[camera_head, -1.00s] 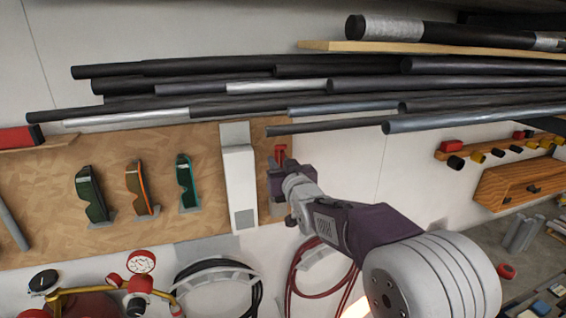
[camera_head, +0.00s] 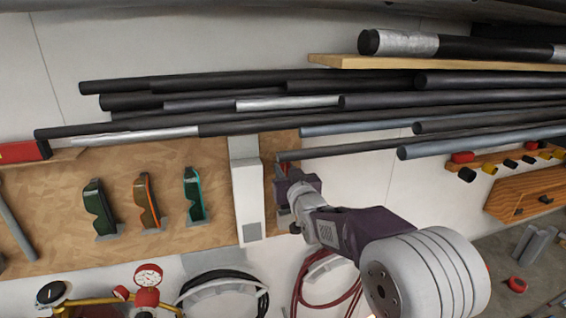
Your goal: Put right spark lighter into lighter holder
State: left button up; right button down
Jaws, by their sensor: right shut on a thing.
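My right gripper (camera_head: 283,184) is at the right end of the wooden wall board, just right of a tall white box. It is shut on a small red thing (camera_head: 282,161), which I take to be the spark lighter; only a little of it shows at the gripper. My wrist and the gripper hide most of what lies behind them, so I cannot make out the lighter holder. My left gripper is not in view.
The white box (camera_head: 247,190) stands close left of the gripper. Several dark pipes (camera_head: 345,147) jut out just above it. Safety glasses (camera_head: 194,195) hang on the board (camera_head: 60,215). A red hose coil (camera_head: 312,280) hangs below.

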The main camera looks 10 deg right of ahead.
jog(key=shift+s+f+b, duration=0.1)
jog(key=shift+f+b, duration=0.2)
jog(key=shift+w+f+b, duration=0.2)
jog(key=shift+f+b, duration=0.15)
jog(key=shift+f, duration=0.25)
jog(key=shift+w+f+b, duration=0.2)
jog(key=shift+f+b, duration=0.1)
jog(key=shift+f, duration=0.25)
jog(key=shift+s+f+b, duration=0.3)
jog(key=shift+f+b, duration=0.65)
jog(key=shift+b, duration=0.05)
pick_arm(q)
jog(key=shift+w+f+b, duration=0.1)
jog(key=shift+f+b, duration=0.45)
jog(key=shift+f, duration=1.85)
pick_arm(e)
jog(key=shift+w+f, duration=0.2)
jog(key=shift+f, duration=0.3)
jog(key=shift+s, duration=0.1)
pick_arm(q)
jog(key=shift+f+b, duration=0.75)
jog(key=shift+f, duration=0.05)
pick_arm(e)
jog(key=shift+f, duration=0.65)
jog(key=c, duration=1.1)
grip_release()
